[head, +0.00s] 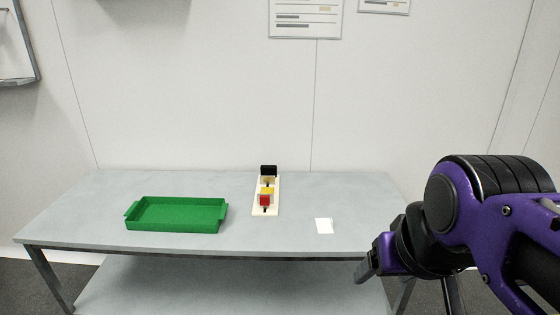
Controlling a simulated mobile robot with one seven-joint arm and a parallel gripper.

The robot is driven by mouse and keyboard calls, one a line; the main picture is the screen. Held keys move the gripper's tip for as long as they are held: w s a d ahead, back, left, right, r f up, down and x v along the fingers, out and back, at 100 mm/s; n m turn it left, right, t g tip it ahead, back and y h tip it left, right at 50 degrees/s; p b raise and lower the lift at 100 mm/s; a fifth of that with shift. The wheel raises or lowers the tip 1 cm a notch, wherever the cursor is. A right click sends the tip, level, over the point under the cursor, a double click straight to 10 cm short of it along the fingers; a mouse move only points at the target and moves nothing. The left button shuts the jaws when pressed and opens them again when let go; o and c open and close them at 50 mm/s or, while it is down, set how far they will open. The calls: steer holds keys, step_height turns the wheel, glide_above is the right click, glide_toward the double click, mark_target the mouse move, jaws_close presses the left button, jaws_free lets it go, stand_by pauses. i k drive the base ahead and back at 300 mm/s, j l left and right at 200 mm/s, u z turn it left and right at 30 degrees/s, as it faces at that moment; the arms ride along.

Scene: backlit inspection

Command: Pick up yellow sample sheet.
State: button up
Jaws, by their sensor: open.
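A small yellow piece (267,190), which may be the yellow sample sheet, shows on a narrow cream stand (272,210) at the middle of the table. A red block (265,200) at the front of the stand and a black block (268,171) at its back are close to it. Its exact shape is too small to tell. My gripper (366,268) is at the right, in front of the table's front edge, well apart from the stand. It is open and nothing shows in it.
A green tray (176,229) with low walls stands on the left of the grey table (345,195). A white square (324,226) lies right of the stand. The table is clear between the white square and its right end. A white wall stands behind.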

mark_target(264, 190)
steer(key=i+l, duration=0.1)
steer(key=i, duration=0.9)
